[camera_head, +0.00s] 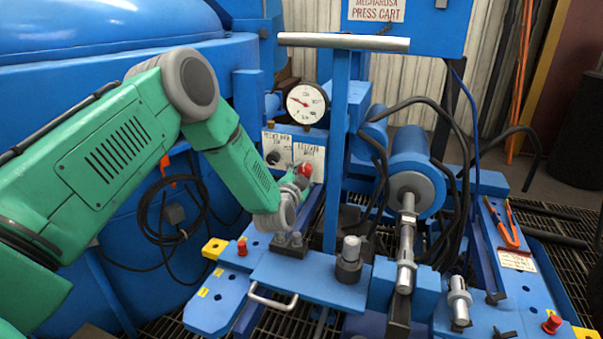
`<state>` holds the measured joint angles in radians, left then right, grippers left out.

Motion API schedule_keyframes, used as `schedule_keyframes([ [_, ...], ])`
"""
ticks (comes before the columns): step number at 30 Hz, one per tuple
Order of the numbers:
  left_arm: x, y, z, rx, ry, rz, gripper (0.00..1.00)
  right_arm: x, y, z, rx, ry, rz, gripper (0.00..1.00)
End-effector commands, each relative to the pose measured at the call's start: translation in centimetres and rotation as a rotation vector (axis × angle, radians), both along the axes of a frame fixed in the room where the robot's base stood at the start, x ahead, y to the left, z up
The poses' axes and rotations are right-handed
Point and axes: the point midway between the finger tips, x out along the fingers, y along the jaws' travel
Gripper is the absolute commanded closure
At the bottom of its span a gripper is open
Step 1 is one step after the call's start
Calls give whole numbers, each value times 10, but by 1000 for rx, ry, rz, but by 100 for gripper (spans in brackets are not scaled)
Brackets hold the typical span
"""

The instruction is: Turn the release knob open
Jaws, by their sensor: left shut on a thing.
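The red release knob (306,169) sits on a white labelled panel (312,155) on the blue press cart, below the round gauge. My green left arm reaches in from the left. My left gripper (300,177) is at the knob and shut on it; its fingers are small and partly hidden by the wrist, and the knob's lower part is covered. The knob's exact angle is too small to tell. My right gripper is not in view.
A white dial gauge (307,103) stands just above the panel, and a dark knob (273,158) is to the left. A blue post with a grey T-handle (343,42) rises close to the right. Black hoses and a blue cylinder (411,170) lie further right.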

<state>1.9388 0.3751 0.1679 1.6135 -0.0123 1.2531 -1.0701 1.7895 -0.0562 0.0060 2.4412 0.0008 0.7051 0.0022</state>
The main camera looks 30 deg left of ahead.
Motion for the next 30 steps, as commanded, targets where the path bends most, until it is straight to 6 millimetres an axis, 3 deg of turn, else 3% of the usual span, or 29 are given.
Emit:
schedule_keyframes([
  [1, -2, 7, -1, 3, 2, 16, 100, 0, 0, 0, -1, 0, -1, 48],
  [20, -1, -7, 9, -8, -16, -3, 100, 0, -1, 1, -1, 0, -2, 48],
  [30, -1, -10, 12, -171, -56, -6, 99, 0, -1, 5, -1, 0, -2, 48],
])
